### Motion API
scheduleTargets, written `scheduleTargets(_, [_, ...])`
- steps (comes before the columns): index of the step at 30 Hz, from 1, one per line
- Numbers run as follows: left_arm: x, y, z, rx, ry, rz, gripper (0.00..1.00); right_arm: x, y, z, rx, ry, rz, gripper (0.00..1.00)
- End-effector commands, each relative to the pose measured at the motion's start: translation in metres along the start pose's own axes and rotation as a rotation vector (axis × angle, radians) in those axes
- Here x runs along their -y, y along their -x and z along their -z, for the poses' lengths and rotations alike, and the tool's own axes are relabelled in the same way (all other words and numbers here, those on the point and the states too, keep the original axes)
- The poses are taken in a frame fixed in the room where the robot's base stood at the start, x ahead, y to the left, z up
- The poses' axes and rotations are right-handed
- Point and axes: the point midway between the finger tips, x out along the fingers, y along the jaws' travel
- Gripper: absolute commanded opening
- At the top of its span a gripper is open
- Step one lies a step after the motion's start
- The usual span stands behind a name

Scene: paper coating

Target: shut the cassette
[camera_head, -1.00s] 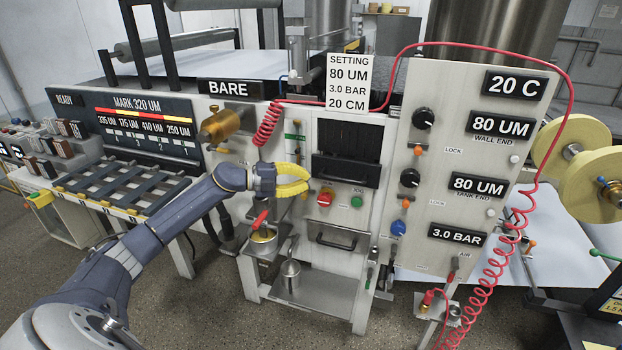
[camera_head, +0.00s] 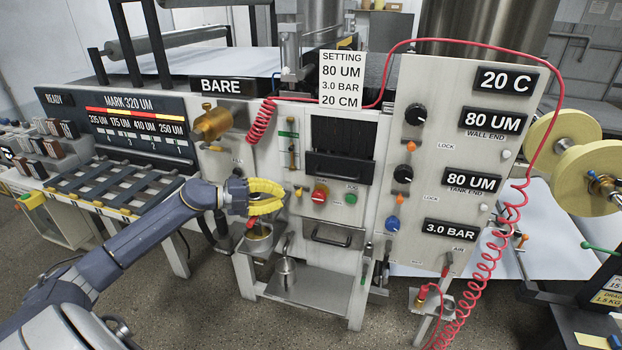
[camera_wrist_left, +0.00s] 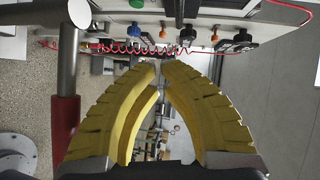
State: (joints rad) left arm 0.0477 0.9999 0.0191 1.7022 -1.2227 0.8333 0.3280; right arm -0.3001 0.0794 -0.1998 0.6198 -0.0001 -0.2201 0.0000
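The cassette (camera_head: 339,167) shows as a black block with a wide front bar, below a dark ribbed opening in the middle of the pale machine front. How far it stands out is hard to tell. My left gripper (camera_head: 284,196) has yellow ridged fingers and is left of and a little below the cassette, apart from it. In the left wrist view its bowed fingers (camera_wrist_left: 160,65) come together at the tips with nothing visible between them, so it looks shut and empty. My right gripper is not in view.
A red button (camera_head: 320,193) and green button (camera_head: 350,198) sit under the cassette, above a drawer handle (camera_head: 332,236). A red coiled hose (camera_head: 492,240) runs down the right panel. A brass cylinder (camera_head: 211,124) juts out at upper left.

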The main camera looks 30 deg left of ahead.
Motion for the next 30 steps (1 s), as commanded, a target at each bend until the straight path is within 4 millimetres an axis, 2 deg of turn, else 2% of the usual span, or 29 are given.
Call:
scheduleTargets(2, [0.001, -0.002, 0.012, 0.032, -0.012, 0.000, 0.00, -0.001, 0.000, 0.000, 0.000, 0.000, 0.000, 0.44])
scheduleTargets(6, [0.018, -0.003, 0.020, 0.106, -0.019, 0.021, 0.00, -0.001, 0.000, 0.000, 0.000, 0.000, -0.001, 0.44])
scheduleTargets(10, [0.034, -0.002, 0.019, 0.152, -0.008, 0.046, 0.00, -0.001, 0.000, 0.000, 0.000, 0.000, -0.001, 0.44])
scheduleTargets(17, [0.036, -0.004, 0.014, 0.174, 0.054, 0.059, 0.00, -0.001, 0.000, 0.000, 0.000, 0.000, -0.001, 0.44])
scheduleTargets(23, [0.037, -0.019, 0.011, 0.173, 0.060, 0.061, 0.00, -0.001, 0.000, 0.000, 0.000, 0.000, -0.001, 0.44])
scheduleTargets(30, [0.040, -0.049, 0.006, 0.172, 0.059, 0.061, 0.00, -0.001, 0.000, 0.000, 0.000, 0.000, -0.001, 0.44])
